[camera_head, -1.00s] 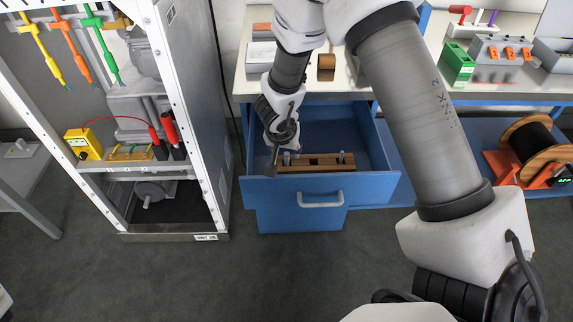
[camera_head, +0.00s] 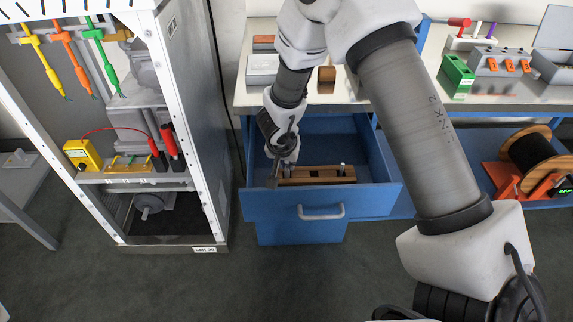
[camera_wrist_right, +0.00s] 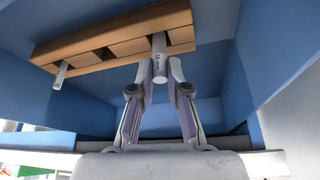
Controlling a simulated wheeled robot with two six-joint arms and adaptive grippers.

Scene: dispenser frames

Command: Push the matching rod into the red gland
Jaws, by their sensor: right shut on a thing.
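A wooden rod holder (camera_head: 318,175) with slots lies in the open blue drawer; it also shows in the wrist view (camera_wrist_right: 95,48). My right gripper (camera_head: 279,172) is at the holder's left end. In the wrist view my right gripper (camera_wrist_right: 160,72) is shut on a light grey rod (camera_wrist_right: 159,48) with small lettering, which still lies against the holder. A second grey rod (camera_head: 343,169) stands at the holder's other end, and shows in the wrist view (camera_wrist_right: 61,76). I cannot pick out a red gland with certainty. My left gripper is not in view.
The open drawer (camera_head: 375,200) has walls close around the gripper. A metal rack (camera_head: 185,100) stands at left, with a yellow meter (camera_head: 80,155) inside. The bench (camera_head: 420,108) behind carries a green box (camera_head: 457,76). A cable reel (camera_head: 535,152) is at right.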

